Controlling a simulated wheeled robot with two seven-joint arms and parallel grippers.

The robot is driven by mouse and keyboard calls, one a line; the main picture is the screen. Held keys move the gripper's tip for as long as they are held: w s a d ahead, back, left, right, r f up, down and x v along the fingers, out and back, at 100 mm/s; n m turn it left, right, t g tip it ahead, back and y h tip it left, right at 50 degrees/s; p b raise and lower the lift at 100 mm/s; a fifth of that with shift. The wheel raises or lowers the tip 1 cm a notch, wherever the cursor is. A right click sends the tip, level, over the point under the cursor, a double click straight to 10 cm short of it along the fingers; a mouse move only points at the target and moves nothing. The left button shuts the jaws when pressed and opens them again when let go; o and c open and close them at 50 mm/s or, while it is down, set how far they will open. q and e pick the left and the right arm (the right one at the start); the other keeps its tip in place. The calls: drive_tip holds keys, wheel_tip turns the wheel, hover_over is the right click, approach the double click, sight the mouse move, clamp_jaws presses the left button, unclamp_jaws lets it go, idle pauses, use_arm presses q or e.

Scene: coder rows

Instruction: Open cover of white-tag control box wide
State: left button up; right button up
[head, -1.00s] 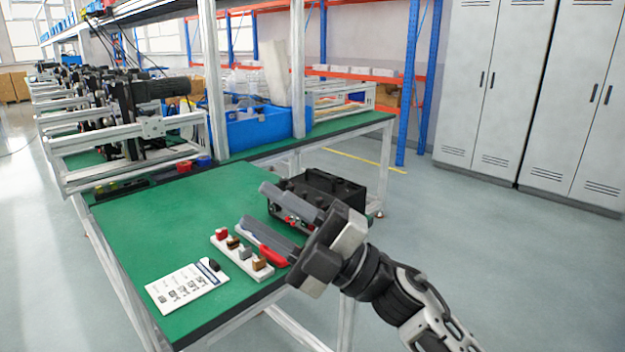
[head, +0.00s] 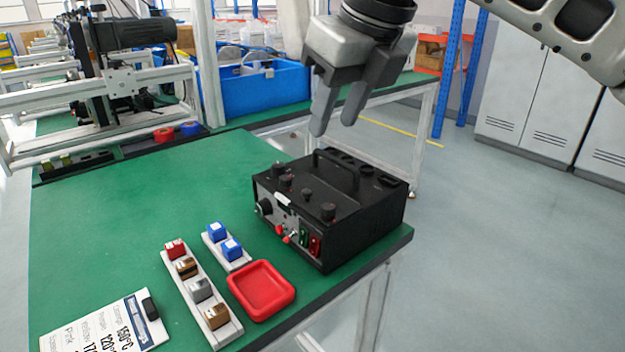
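The black control box (head: 340,215) stands on the green table near its right edge. A small white tag (head: 283,200) is on its front side, among knobs and red and green switches. Its top lies flat, with a black carry handle (head: 337,170) and several knobs and round fittings; I see no raised cover. My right gripper (head: 338,120) hangs above the box's back edge, fingers pointing down, apart and empty. It does not appear to touch the box. My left gripper is out of view.
A red tray (head: 262,291), a white rack of small coloured blocks (head: 200,290), a smaller rack with blue blocks (head: 228,248) and a printed sheet (head: 105,325) lie in front of the box. The green table (head: 120,205) is clear to the left. A blue bin (head: 262,90) stands behind.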

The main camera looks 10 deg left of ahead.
sight(307, 191)
drive_tip(key=x, duration=1.3)
drive_tip(key=shift+a+f, duration=0.2)
drive_tip(key=shift+f, duration=0.05)
drive_tip(key=shift+w, duration=0.1)
clamp_jaws()
